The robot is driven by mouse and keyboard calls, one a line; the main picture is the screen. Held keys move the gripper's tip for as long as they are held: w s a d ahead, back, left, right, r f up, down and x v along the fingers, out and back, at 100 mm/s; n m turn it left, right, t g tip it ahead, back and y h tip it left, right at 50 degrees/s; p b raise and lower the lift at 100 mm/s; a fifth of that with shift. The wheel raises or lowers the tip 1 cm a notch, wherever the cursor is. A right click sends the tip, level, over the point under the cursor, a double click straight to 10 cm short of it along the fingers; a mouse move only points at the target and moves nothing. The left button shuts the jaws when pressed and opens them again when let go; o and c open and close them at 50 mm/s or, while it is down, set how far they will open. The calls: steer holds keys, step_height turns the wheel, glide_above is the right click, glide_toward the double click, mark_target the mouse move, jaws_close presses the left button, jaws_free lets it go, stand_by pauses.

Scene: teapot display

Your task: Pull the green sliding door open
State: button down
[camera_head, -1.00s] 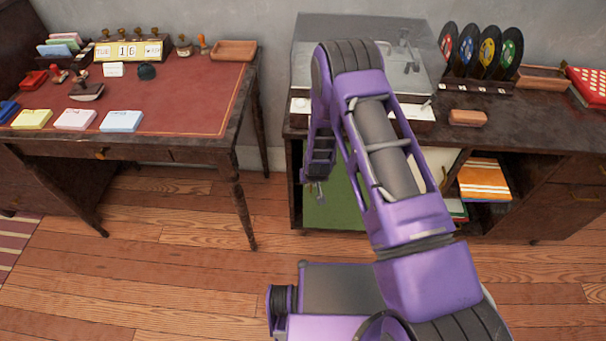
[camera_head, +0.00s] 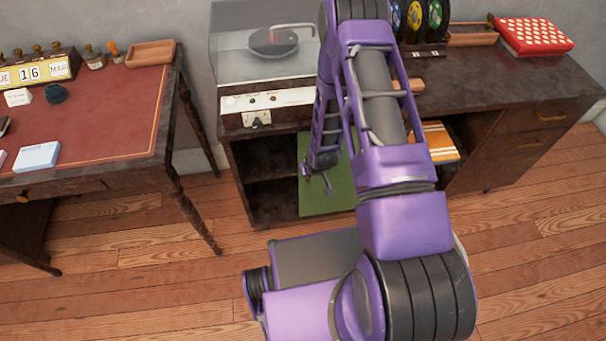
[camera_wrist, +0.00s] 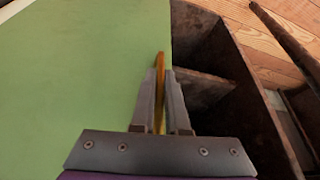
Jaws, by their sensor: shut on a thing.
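The green sliding door (camera_head: 313,200) is in the front of the dark wooden cabinet, to the right of an open bay (camera_head: 268,190). My arm hides part of it. In the wrist view the flat green door (camera_wrist: 75,75) fills the left side. A thin brass handle (camera_wrist: 161,62) stands at its edge. My gripper (camera_wrist: 162,85) is shut on this handle, one finger on each side. In the head view my gripper (camera_head: 326,185) is small and low in front of the door.
The open bay shows a dark shelf (camera_wrist: 195,88). A record player (camera_head: 262,60) under a clear cover stands on the cabinet. Orange-striped sleeves (camera_head: 440,140) sit in a bay to the right. A red-topped desk (camera_head: 90,120) stands left. Floor is clear in front.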

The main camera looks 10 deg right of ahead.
steer(key=c, duration=0.9)
jaws_free()
steer(key=shift+r, duration=0.1)
steer(key=p+v, duration=0.3)
steer(key=v, duration=1.4)
steer(key=shift+r, duration=0.15)
